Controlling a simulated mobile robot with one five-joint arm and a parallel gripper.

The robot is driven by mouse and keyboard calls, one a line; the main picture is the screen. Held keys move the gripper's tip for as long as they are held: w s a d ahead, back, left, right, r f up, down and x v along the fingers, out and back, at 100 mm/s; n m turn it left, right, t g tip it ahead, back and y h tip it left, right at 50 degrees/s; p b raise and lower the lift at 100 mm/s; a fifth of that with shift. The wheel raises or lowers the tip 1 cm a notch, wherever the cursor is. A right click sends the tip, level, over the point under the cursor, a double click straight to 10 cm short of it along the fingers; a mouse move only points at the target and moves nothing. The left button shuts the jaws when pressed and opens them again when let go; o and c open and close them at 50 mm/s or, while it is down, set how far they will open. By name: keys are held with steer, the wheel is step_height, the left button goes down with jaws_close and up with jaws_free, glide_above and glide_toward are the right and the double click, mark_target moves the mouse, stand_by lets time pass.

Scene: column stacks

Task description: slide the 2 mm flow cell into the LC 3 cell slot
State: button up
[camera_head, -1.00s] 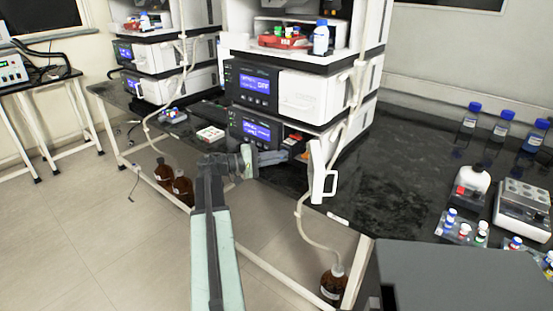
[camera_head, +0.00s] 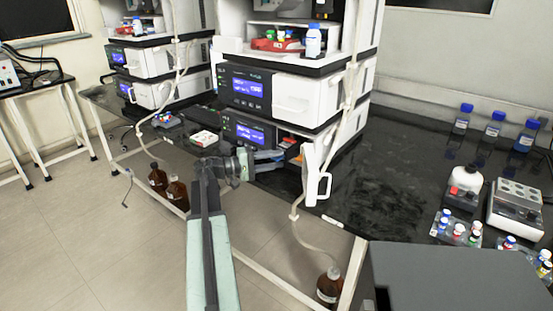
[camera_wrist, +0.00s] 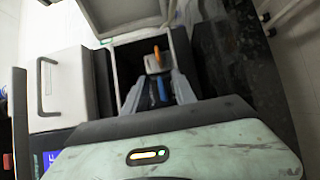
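The lower unit of the right instrument stack (camera_head: 250,133) has a blue display and an open dark bay (camera_head: 290,148). Its white door with a handle (camera_head: 319,172) is swung out. My gripper (camera_head: 278,156) reaches to the mouth of this bay. In the wrist view, the two grey fingers of my gripper (camera_wrist: 158,82) point into the dark bay (camera_wrist: 124,58). A small pale block with an orange tab (camera_wrist: 154,62), possibly the flow cell, shows between the fingertips, with blue strips nearer me. I cannot tell whether the fingers grip it. The slot itself is not clear.
A similar stack (camera_head: 140,75) stands to the left. A white tray (camera_head: 205,138) lies on the black bench beside the units. Tubing (camera_head: 345,110) hangs down the right stack. Blue-capped bottles (camera_head: 495,125) and vial racks stand at the right. Brown bottles (camera_head: 330,285) stand below.

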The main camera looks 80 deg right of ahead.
steer(key=v, duration=0.7)
steer(key=shift+w+a, duration=0.25)
steer(key=shift+w, duration=0.05)
steer(key=shift+w, duration=0.1)
